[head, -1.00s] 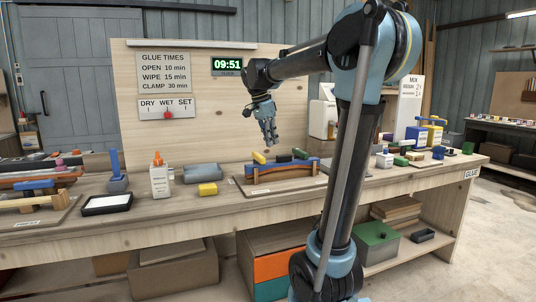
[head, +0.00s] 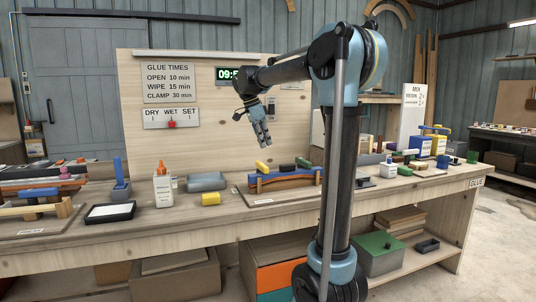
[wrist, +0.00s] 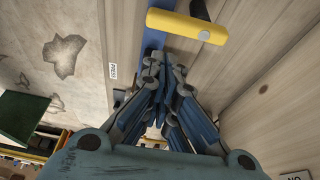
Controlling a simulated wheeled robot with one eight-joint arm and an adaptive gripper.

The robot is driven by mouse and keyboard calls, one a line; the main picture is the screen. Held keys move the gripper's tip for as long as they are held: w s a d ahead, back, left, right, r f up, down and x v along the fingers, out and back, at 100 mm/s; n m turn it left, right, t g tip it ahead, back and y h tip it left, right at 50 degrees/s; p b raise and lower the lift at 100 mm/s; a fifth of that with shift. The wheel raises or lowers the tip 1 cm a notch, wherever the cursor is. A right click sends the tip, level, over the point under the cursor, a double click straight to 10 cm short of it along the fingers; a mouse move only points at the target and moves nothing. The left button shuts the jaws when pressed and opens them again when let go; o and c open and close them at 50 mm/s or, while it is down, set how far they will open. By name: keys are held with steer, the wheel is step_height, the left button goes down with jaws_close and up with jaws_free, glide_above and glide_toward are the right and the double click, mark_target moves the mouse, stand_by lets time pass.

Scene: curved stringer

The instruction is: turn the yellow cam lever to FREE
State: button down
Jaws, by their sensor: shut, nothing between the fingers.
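A strip of the blue form (wrist: 153,40) shows under the lever. I cannot read any FREE mark in these views.
A dark lever (head: 287,168) and a green lever (head: 304,163) stand farther right on the form. The backboard (head: 215,120) rises behind.

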mark_target(262, 167)
steer(key=x, duration=0.9)
steer(key=shift+d+f, duration=0.1)
steer(key=shift+f, duration=0.05)
steer(key=shift+d, duration=0.15)
steer(key=shift+s, duration=0.1)
